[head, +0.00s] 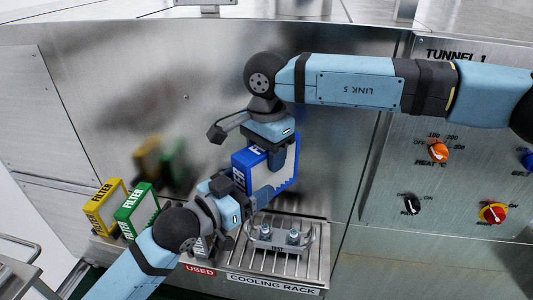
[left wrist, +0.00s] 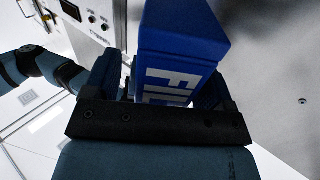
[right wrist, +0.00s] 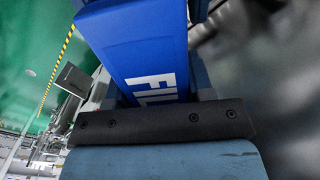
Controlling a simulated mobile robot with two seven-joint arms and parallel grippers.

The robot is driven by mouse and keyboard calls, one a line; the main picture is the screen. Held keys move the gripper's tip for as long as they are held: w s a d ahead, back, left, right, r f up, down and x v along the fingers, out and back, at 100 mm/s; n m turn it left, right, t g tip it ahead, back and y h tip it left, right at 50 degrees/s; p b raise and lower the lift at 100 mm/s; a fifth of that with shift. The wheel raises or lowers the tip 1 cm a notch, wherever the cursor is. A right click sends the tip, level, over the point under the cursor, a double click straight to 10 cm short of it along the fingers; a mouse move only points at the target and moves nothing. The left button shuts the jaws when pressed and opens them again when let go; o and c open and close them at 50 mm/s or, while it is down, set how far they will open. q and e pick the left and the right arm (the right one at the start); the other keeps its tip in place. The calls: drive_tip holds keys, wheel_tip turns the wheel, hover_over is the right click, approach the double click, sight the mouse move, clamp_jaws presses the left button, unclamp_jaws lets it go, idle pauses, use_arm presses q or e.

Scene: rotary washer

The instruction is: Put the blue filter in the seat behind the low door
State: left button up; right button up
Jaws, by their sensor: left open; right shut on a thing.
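The blue filter (head: 262,170) is held up above the cooling rack, in front of the steel wall. My right gripper (head: 283,152) is shut on it from above. The filter fills the space between the fingers in the right wrist view (right wrist: 150,50). My left gripper (head: 258,197) is open at the filter's lower part, its fingers on either side of it. The left wrist view also shows the blue filter (left wrist: 180,50) between those fingers; whether they touch it is unclear. I cannot make out the low door or its seat in any view.
A yellow filter (head: 103,207) and a green filter (head: 136,210) stand at left. A grey filter (head: 192,250) by the USED label is partly hidden by my left arm. A knob panel (head: 450,180) is at right.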

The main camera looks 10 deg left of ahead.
use_arm(q)
drive_tip(key=v, duration=1.1)
wheel_tip(320, 180, down, 18)
drive_tip(key=s+a+n+y, duration=0.1)
drive_tip(key=a+n+y, duration=0.2)
drive_tip(key=n+y, duration=0.15)
drive_tip(key=s+f+g+y, duration=0.1)
drive_tip(key=s+f+y, duration=0.1)
drive_tip(key=s+f, duration=0.3)
drive_tip(key=s+a+f+g+y, duration=0.1)
drive_tip(key=s+f, duration=0.4)
drive_tip(key=f, duration=0.7)
drive_tip(key=shift+s+g+y, duration=0.35)
drive_tip(key=shift+g+y, duration=0.05)
drive_tip(key=shift+y, duration=0.05)
use_arm(e)
drive_tip(key=s+d+f+n, duration=0.1)
drive_tip(key=d+f+n, duration=0.1)
drive_tip(key=d, duration=0.8)
drive_tip(key=s+d+f+n, duration=0.1)
drive_tip(key=d+f+n, duration=0.2)
drive_tip(key=d, duration=0.6)
drive_tip(key=s+d+f+n, duration=0.1)
drive_tip(key=d+f+n, duration=0.1)
drive_tip(key=d+f, duration=0.4)
drive_tip(key=d, duration=0.4)
drive_tip(key=shift+d+n, duration=0.35)
drive_tip(key=shift+n, duration=0.05)
